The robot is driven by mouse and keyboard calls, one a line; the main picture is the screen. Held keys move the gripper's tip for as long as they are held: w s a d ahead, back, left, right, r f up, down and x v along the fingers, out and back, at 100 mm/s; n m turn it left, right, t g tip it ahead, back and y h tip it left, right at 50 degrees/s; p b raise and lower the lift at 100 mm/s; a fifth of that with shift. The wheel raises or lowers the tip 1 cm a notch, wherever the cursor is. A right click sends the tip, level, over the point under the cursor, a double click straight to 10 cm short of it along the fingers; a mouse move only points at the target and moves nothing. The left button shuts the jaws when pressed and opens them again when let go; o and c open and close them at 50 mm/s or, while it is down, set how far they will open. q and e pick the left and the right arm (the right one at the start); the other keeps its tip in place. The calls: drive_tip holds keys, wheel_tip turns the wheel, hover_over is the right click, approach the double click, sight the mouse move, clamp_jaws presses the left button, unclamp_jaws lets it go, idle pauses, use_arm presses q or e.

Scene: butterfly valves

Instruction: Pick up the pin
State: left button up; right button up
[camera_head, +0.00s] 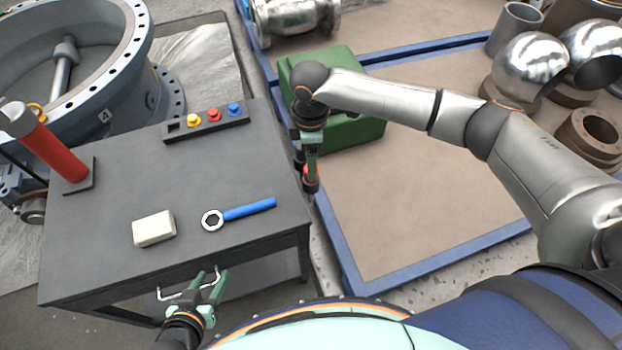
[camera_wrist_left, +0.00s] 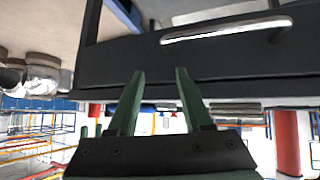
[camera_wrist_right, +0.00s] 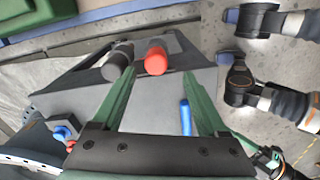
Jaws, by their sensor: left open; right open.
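A red, round-ended cylinder (camera_wrist_right: 156,62) shows in the right wrist view beside a dark grey one (camera_wrist_right: 118,62), near the table's edge; I cannot tell for sure which is the pin. A small red spot (camera_head: 311,181) shows at my right gripper (camera_head: 309,168) in the head view, by the table's right edge. The right gripper (camera_wrist_right: 158,82) is open, and the cylinders appear beyond its fingertips. My left gripper (camera_head: 211,277) is open and empty in front of the table, close to a silver handle (camera_head: 170,296). The handle also shows in the left wrist view (camera_wrist_left: 225,30).
The dark table (camera_head: 110,200) bears a blue-handled wrench (camera_head: 248,210), a white block (camera_head: 154,229), a button box (camera_head: 206,122) and a large red post (camera_head: 55,150). A green box (camera_head: 350,135) stands beyond my right gripper. A large valve (camera_head: 100,70) stands behind the table.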

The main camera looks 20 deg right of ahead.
drive_tip(key=f, duration=0.3)
drive_tip(key=f+b, duration=0.1)
drive_tip(key=f, duration=0.1)
drive_tip(key=shift+w+d, duration=0.25)
drive_tip(key=shift+c, duration=0.4)
clamp_jaws()
